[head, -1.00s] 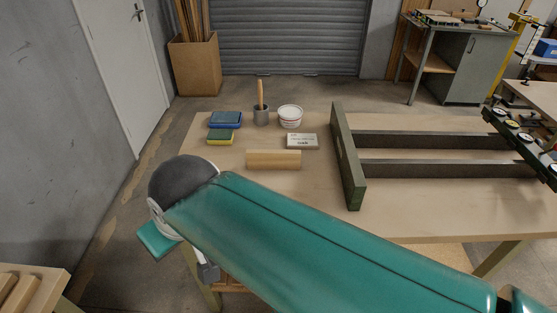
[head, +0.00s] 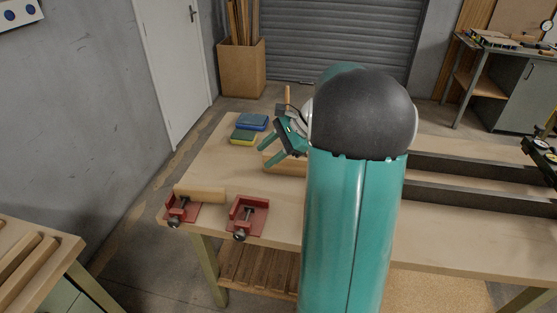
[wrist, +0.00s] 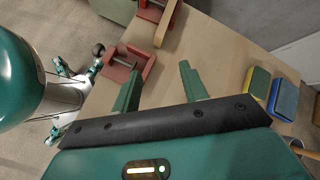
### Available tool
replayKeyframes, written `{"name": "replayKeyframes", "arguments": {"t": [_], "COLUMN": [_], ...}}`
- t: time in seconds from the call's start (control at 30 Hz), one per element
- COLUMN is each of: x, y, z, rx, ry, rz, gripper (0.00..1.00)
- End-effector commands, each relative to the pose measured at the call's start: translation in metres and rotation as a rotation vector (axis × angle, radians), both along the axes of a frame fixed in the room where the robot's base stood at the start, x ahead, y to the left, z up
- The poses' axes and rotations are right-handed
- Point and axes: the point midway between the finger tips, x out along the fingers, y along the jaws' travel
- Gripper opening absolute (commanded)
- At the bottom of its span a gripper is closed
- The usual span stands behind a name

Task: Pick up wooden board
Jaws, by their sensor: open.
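Two pale wooden pieces lie on the table, and I cannot tell which is the wooden board. One (head: 204,193) lies at the table's left front by two red clamps; it also shows in the wrist view at the upper edge (wrist: 168,26). The other (head: 288,166) lies further right, partly hidden by my arm and gripper. My gripper (head: 267,153) is open and appears above the table, close to this second piece in the picture. In the wrist view, its fingers (wrist: 158,72) are apart with only bare tabletop between them.
Red clamps (head: 247,216) sit along the table's front edge. Blue (head: 252,122) and yellow-green (head: 243,137) sponges lie behind. Dark rails (head: 480,170) span the right side.

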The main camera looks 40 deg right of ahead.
Motion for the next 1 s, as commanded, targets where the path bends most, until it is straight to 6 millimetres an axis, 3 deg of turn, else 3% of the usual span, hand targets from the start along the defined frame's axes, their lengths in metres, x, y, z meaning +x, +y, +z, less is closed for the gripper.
{"name": "replayKeyframes", "arguments": {"t": [0.03,0.2,0.3,0.4,0.57,1.0], "x": [0.001,-0.005,-0.014,-0.022,-0.023,0.014], "y": [-0.029,-0.112,-0.150,-0.173,-0.182,-0.155], "z": [-0.014,-0.049,-0.066,-0.077,-0.085,-0.108], "rx": [0.075,0.310,0.419,0.487,0.526,0.526], "ry": [0.015,0.026,0.022,0.015,0.009,0.011], "rz": [-0.083,-0.322,-0.424,-0.486,-0.517,-0.514], "gripper": [0.44,0.44,0.44,0.44,0.44,0.44]}}
